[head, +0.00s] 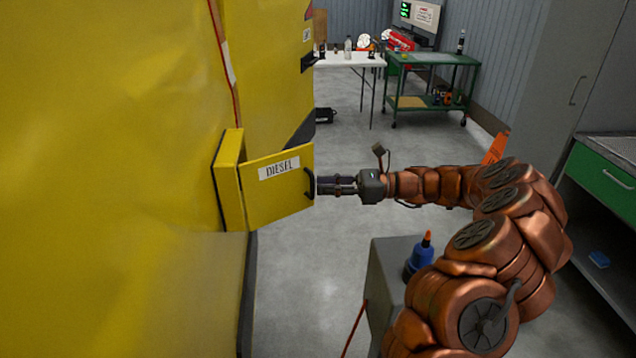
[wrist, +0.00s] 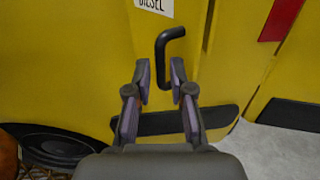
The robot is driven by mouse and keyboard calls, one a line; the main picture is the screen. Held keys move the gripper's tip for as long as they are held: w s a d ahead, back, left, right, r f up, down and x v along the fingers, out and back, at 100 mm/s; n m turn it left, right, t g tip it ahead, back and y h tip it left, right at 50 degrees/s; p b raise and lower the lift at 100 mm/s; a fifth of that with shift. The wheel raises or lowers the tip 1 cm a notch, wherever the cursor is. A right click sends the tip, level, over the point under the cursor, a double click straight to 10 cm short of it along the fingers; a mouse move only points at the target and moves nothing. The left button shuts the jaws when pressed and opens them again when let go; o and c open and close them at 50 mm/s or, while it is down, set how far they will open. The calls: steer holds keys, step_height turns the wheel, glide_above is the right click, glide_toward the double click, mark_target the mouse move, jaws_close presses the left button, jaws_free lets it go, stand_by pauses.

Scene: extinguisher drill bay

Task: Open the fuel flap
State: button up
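The fuel flap (head: 290,200) is a yellow panel labelled DIESEL on a yellow housing at the side of the large yellow vehicle body. Its face shows to the head camera. I cannot tell for sure whether it stands ajar. It also shows in the wrist view (wrist: 185,22). A black bent handle (head: 309,183) sits near its right edge, and shows in the wrist view (wrist: 160,52). My gripper (head: 322,185) points at the handle. In the wrist view its fingertips (wrist: 161,82) are apart, with the handle's lower part between them in the picture. Contact is not visible.
The yellow vehicle body (head: 110,180) fills the left. A grey stand (head: 385,285) with a blue bottle (head: 420,255) is below my arm. A white table (head: 345,60) and a green cart (head: 432,103) stand at the back. Bare floor (head: 350,125) lies between.

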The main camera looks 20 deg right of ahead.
steer(key=shift+x, duration=1.15)
steer(key=shift+c, duration=0.4)
jaws_close()
